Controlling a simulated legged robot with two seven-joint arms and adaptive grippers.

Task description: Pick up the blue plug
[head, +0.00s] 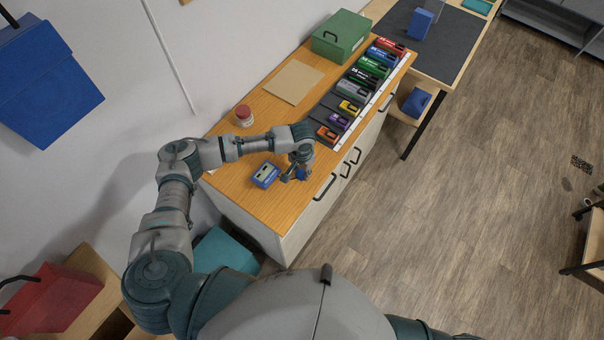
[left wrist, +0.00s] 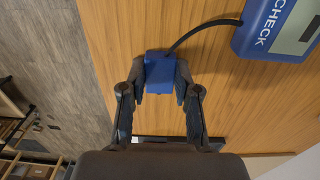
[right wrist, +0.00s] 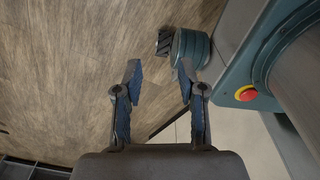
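The blue plug (left wrist: 160,74) is a small block with a black cable, low over the wooden counter; the head view also shows it (head: 303,174). My left gripper (left wrist: 160,70) has one fingertip on each side of it, at or very near its sides. Whether the fingers press on it, and whether it rests on the counter, I cannot tell. The cable runs to a blue tester (left wrist: 282,28) marked CHECK, which lies beside the gripper in the head view (head: 265,174). My right gripper (right wrist: 158,72) is open and empty, with floor behind its fingers.
A row of coloured cases in a dark rack (head: 330,108) lines the counter's right side. A green box (head: 340,36), a tan sheet (head: 293,82) and a red-lidded jar (head: 243,115) stand farther back. The counter (head: 232,178) is bare left of the tester.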

